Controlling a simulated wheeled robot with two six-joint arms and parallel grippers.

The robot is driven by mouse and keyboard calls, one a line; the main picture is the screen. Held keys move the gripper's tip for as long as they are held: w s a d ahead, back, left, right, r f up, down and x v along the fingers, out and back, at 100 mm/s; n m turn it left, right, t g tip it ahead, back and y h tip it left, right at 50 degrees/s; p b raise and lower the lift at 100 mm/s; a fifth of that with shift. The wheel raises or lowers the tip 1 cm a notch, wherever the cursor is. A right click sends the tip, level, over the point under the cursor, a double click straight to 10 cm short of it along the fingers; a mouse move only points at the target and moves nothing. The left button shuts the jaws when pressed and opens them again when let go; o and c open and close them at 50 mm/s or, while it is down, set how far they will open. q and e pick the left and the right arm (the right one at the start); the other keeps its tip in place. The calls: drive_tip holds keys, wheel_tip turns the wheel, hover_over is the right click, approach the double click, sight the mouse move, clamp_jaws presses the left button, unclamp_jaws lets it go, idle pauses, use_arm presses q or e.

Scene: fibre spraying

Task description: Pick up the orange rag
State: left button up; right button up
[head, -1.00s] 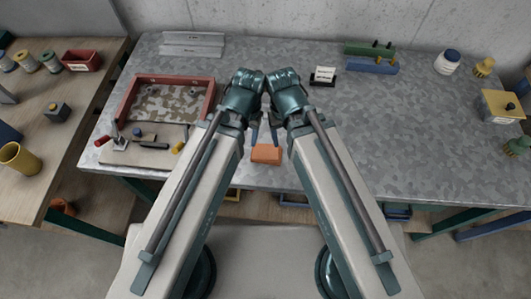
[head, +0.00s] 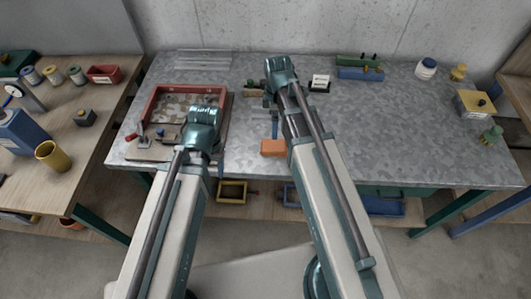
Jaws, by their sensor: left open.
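The orange rag (head: 273,147), a small folded block, lies on the grey metal table near its front edge, left of my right forearm. My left gripper (head: 220,168) is open, low by the front edge of the table, to the left of the rag and apart from it. Its wrist hides much of it. My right gripper (head: 274,126) points down just behind the rag in the picture. Its jaws are partly hidden, and I cannot tell whether they touch the rag.
A red-rimmed tray (head: 152,92) with a camouflage-patterned inside stands at the left of the table (head: 420,140), with small tools in front. A green block (head: 358,60), a blue block (head: 360,74) and a white jar (head: 426,69) stand at the back right. The right half is mostly clear.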

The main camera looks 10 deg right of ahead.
drive_tip(key=b, duration=0.8)
hover_over(274, 145)
wheel_tip(274, 145, down, 8)
drive_tip(key=shift+s+f, duration=0.15)
drive_tip(key=shift+f+b, duration=0.2)
drive_tip(key=shift+b, duration=0.1)
drive_tip(key=f+b, duration=0.5)
drive_tip(key=shift+w+f, duration=0.15)
drive_tip(key=shift+w, duration=0.1)
